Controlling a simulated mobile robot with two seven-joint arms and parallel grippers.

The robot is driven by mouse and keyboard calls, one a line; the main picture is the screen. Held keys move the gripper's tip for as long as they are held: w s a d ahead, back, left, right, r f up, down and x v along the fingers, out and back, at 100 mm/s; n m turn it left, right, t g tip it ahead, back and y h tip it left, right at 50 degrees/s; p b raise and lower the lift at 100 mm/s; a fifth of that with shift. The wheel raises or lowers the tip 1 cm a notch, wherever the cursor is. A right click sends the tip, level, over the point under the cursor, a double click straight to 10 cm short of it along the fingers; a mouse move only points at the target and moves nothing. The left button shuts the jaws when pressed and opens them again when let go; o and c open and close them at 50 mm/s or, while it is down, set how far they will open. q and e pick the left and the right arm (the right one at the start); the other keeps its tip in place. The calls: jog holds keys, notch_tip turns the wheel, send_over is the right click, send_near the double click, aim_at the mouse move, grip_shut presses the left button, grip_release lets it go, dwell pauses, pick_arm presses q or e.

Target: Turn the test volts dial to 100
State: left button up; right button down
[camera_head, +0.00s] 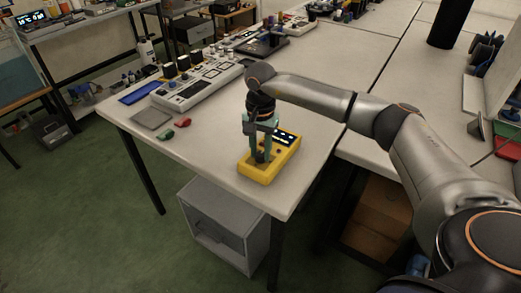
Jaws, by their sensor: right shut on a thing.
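A yellow handheld tester (272,170) lies near the front corner of the white table. It has a dark display strip (285,138) at its far side. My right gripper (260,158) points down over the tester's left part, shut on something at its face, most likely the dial. The fingers hide the dial, so its setting and markings cannot be read. My right arm comes in from the right. My left gripper does not show.
A grey bench instrument (197,88) stands farther back on the table (215,150). A grey pad (151,118), a blue tray (140,93), and small red (183,122) and green (167,134) items lie at the left. The table's front edge is close to the tester.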

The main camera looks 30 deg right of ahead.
aim_at(260, 154)
jog(key=c, duration=0.6)
grip_release()
notch_tip(260, 154, up, 13)
jog(key=shift+f, duration=0.2)
dwell(0.4)
